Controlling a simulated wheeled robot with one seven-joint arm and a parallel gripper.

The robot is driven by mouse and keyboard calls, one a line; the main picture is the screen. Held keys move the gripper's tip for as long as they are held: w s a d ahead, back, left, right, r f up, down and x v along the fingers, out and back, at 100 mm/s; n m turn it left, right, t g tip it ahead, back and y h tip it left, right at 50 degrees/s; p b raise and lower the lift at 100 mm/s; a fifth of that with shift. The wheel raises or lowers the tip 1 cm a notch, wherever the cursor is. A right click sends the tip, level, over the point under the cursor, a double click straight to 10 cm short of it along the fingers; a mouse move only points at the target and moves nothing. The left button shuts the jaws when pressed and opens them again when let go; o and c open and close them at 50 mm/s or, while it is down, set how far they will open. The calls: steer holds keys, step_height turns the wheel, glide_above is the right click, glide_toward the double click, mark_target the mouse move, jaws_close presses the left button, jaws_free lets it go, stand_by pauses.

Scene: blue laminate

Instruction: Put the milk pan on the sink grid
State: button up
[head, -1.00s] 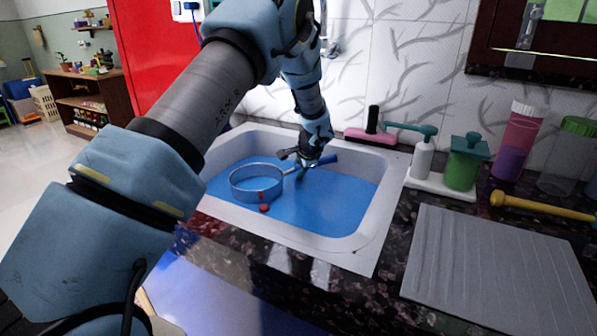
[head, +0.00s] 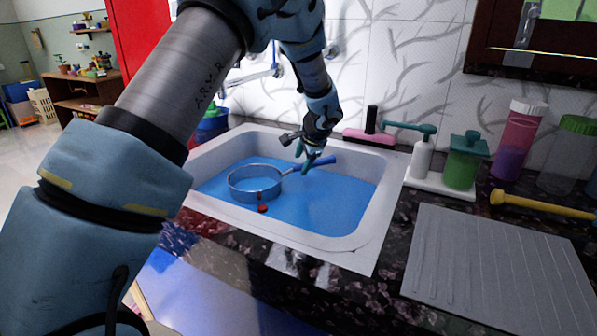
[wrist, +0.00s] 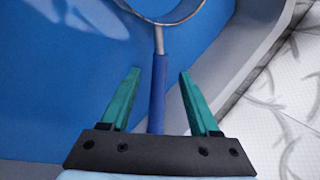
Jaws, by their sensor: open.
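The milk pan (head: 254,193) is a round steel-rimmed pan with a blue handle. It rests on the blue floor of the sink (head: 345,195), with its handle pointing to the back right. I cannot make out a separate grid beneath it. My gripper (head: 306,168) is at the handle end of the pan. In the wrist view, my open gripper (wrist: 158,85) has one green finger on each side of the blue handle (wrist: 158,90), with gaps on both sides. The pan's rim (wrist: 165,15) shows at the top of that view, partly cut off.
A small red object (head: 263,209) lies beside the pan. A grey ribbed drainboard (head: 495,265) is on the counter at right. A soap dispenser (head: 422,158), a green jar (head: 462,170) and a yellow-handled tool (head: 540,207) stand or lie behind it. The sink's front right is clear.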

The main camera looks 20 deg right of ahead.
steer(key=v, duration=0.5)
steer(key=s+a+n+g, duration=0.1)
steer(key=a+n, duration=0.3)
steer(key=a, duration=0.6)
steer(key=s+a+r+n+g, duration=0.1)
steer(key=s+a+n, duration=0.3)
steer(key=a, duration=0.7)
steer(key=s+a+n+g, duration=0.2)
steer(key=a+n, duration=0.1)
steer(key=a, duration=0.8)
steer(key=shift+s+a+r+n+y, duration=0.2)
steer(key=shift+r+n+y, duration=0.05)
steer(key=shift+n+y, duration=0.15)
steer(key=s+a+n+g, duration=0.1)
steer(key=s+a+n, duration=0.4)
steer(key=s+a, duration=0.3)
steer(key=shift+s+f+n+h, duration=0.3)
steer(key=shift+s+h, duration=0.1)
steer(key=shift+s, duration=0.35)
steer(key=shift+a, duration=0.1)
step_height(320, 180, up, 4)
steer(key=p, duration=0.3)
steer(key=shift+f, duration=0.2)
